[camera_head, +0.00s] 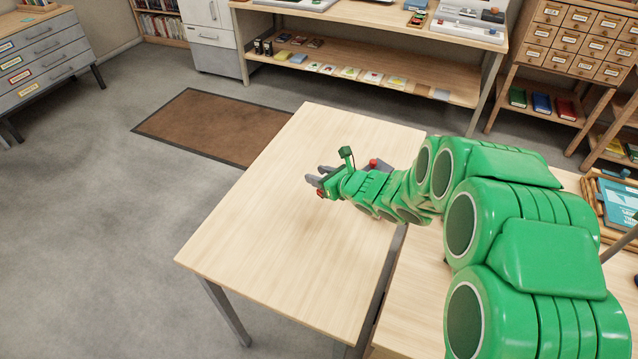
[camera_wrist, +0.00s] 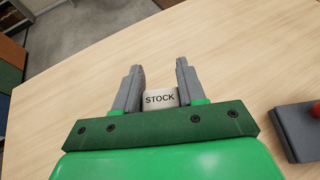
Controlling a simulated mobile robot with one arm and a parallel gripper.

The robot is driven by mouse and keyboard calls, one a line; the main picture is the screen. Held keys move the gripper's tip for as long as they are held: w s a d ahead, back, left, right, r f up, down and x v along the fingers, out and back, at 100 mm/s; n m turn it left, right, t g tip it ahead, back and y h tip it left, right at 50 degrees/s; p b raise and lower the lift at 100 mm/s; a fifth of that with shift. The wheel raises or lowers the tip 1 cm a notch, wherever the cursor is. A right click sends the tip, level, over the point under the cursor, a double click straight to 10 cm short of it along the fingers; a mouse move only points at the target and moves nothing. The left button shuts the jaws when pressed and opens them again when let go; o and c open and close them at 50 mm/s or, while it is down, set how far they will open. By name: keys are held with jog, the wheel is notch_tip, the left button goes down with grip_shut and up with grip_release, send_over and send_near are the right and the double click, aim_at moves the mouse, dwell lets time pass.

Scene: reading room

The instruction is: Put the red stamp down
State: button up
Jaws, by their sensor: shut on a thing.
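My gripper (camera_head: 316,177) is above the bare left part of the pale wooden table (camera_head: 290,265). In the wrist view its two grey fingers (camera_wrist: 158,68) are shut on the red stamp (camera_wrist: 160,98), whose pale face reads STOCK. In the head view a small red part of the stamp (camera_head: 320,193) shows by the jaws; my gripper hides the rest. I cannot tell whether the stamp touches the tabletop.
A grey block with a red knob (camera_wrist: 300,130) lies on the table right of my gripper; the red knob (camera_head: 374,164) shows behind my arm. The table's left and front are clear. A wooden tray with a blue book (camera_head: 618,200) stands at the right.

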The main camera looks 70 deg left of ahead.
jog(key=shift+a+f, duration=0.15)
jog(key=shift+f, duration=0.1)
jog(key=shift+a+f, duration=0.1)
jog(key=shift+f, duration=1.55)
jog(key=shift+f, duration=0.1)
jog(key=o, duration=1.1)
jog(key=shift+c, duration=0.2)
jog(key=shift+w+d+r, duration=0.2)
jog(key=v, duration=1.1)
jog(key=shift+d, duration=0.25)
jog(key=shift+w, duration=0.1)
